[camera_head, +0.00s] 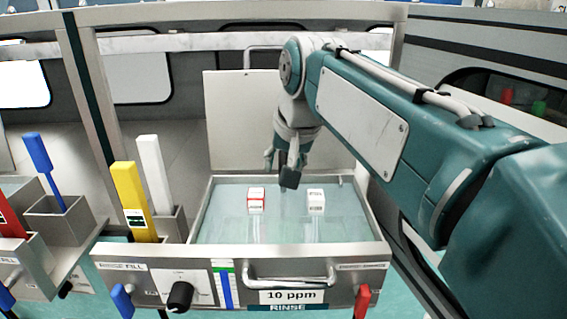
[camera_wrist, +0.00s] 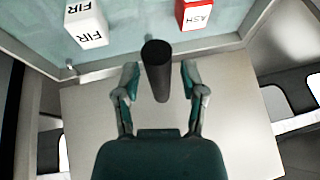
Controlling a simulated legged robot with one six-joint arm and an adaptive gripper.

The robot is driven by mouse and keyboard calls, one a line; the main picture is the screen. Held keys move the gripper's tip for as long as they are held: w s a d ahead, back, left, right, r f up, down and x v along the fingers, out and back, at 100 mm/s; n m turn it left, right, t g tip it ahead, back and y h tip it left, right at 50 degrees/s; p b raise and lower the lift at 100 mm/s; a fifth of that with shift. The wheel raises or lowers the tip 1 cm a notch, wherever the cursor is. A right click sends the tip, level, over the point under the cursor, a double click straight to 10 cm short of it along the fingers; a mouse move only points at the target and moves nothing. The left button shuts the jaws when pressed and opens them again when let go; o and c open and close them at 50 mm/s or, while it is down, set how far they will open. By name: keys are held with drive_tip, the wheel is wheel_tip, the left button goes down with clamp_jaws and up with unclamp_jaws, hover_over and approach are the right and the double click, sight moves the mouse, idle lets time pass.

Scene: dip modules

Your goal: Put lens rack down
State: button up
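My gripper (camera_head: 281,166) hangs over the rinse tank. In the wrist view its two fingers (camera_wrist: 160,76) stand apart on either side of a dark cylinder (camera_wrist: 157,75). Narrow gaps show between cylinder and fingers, so it looks open around the cylinder. I cannot tell whether this cylinder is the lens rack's handle; no rack is clearly seen below it. A red-and-white block (camera_head: 256,200) and a white block (camera_head: 316,201) stand in the tank, in front of the gripper. The wrist view shows the white block (camera_wrist: 86,25) marked "FIR" and the red-edged block (camera_wrist: 200,14) marked "ASH".
The steel rinse tank (camera_head: 383,250) has a front handle (camera_head: 290,282) and a "10 ppm" label. Yellow (camera_head: 133,195) and white (camera_head: 155,175) upright handles stand left of it. A pale panel (camera_head: 238,120) rises behind. Clear liquid surrounds the blocks.

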drive_tip(key=v, duration=1.2)
drive_tip(key=shift+s, duration=0.1)
